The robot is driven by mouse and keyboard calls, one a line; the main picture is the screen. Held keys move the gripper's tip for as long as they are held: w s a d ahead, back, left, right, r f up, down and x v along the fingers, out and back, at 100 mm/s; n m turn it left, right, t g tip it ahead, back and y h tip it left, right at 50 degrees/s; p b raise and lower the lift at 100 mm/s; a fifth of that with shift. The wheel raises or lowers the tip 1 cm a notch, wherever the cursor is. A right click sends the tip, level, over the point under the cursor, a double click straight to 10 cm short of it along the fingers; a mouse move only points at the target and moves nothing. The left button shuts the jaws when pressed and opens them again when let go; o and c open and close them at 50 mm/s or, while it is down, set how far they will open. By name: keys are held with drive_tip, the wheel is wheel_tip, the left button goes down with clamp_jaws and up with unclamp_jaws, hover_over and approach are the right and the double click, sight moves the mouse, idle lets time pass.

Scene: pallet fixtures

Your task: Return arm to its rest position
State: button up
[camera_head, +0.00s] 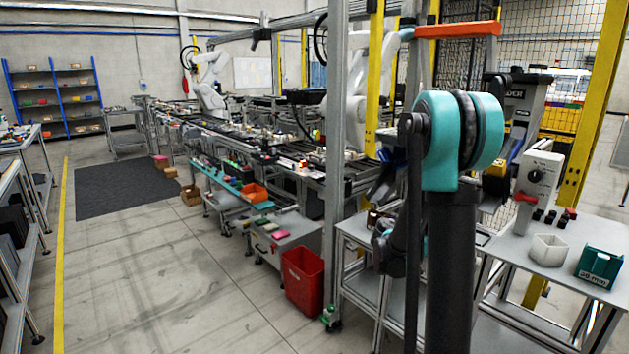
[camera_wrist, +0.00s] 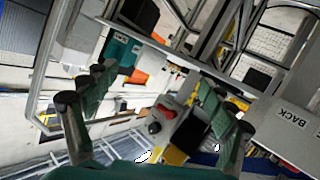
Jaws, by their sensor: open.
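My arm stands in the right half of the head view, with a teal joint (camera_head: 440,140) above a dark upright link. It hides part of the bench and the line behind it. My gripper (camera_wrist: 155,88) shows in the wrist view, its two dark green fingers spread wide apart. Nothing is held between the fingers. In the head view I cannot make out the gripper clearly behind the arm.
A bench at the right holds a white container (camera_head: 548,250), a green bin (camera_head: 600,266) and a grey box with a dial (camera_head: 538,180). A red crate (camera_head: 302,280) stands on the floor by the conveyor line. Yellow posts (camera_head: 597,110) rise behind the bench. The floor (camera_head: 170,280) at left is clear.

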drive_tip(key=s+a+f+n+t+y, duration=0.1)
drive_tip(key=s+a+f+n+y, duration=0.2)
drive_tip(key=a, duration=0.4)
drive_tip(key=s+a+f+n+t+y, duration=0.1)
drive_tip(key=s+a+f+n+y, duration=0.3)
drive_tip(key=s+a+n+y, duration=0.2)
drive_tip(key=s+a+f+n+t+y, duration=0.2)
drive_tip(key=s+a+f+n+y, duration=0.2)
drive_tip(key=s+a, duration=0.3)
drive_tip(key=a+n+y, duration=0.1)
drive_tip(key=a, duration=0.2)
drive_tip(key=shift+s+a+f, duration=0.15)
drive_tip(key=shift+s+a, duration=0.05)
drive_tip(key=shift+s, duration=0.15)
